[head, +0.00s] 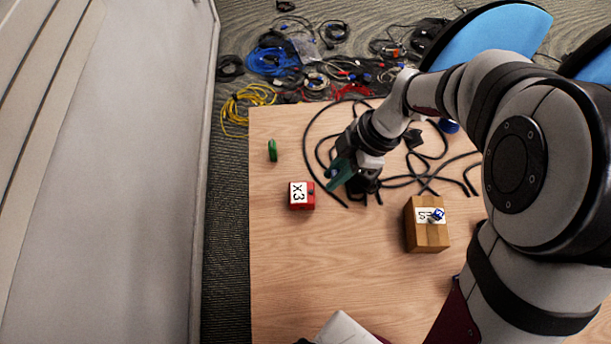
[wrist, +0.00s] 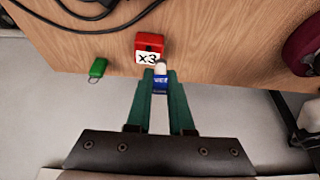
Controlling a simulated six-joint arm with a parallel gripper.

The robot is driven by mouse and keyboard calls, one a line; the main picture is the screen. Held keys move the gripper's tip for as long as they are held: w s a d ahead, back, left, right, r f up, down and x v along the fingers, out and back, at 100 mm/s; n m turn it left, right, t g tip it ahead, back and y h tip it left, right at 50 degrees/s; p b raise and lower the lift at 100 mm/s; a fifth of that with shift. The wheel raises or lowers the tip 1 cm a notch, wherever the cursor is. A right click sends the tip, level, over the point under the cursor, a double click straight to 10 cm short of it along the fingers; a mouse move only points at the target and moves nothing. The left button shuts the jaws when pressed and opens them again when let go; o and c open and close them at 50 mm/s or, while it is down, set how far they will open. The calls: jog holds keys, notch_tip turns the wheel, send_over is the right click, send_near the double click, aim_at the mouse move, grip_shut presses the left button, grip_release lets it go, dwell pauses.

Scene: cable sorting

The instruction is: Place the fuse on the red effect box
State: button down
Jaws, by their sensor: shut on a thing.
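The red effect box (head: 302,195) stands on the wooden table, with a white "X3" label; it also shows in the wrist view (wrist: 150,42). My gripper (wrist: 160,80) has green fingers shut on a small blue thing with white lettering and a pale end, apparently the fuse (wrist: 160,84). In the wrist view the fuse overlaps the lower right of the red box's label; I cannot tell the height between them. In the head view my gripper (head: 337,174) is to the right of and slightly beyond the red box, and the fuse is barely visible.
A green tag-like object (head: 272,150) lies beyond the red box to the left. A brown box (head: 427,235) with a label and a small blue-and-white item on top stands to the right. Black cables (head: 400,182) spread over the table's far right. The near left table is clear.

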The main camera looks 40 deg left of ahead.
send_over(296, 193)
jog(key=w+d, duration=0.1)
notch_tip(296, 193, down, 4)
jog(key=shift+d+r, duration=0.1)
jog(key=shift+r, duration=0.05)
jog(key=f, duration=0.4)
jog(key=shift+a+f, duration=0.15)
jog(key=shift+a, duration=0.05)
jog(key=shift+f, duration=0.1)
jog(key=c, duration=0.8)
grip_release()
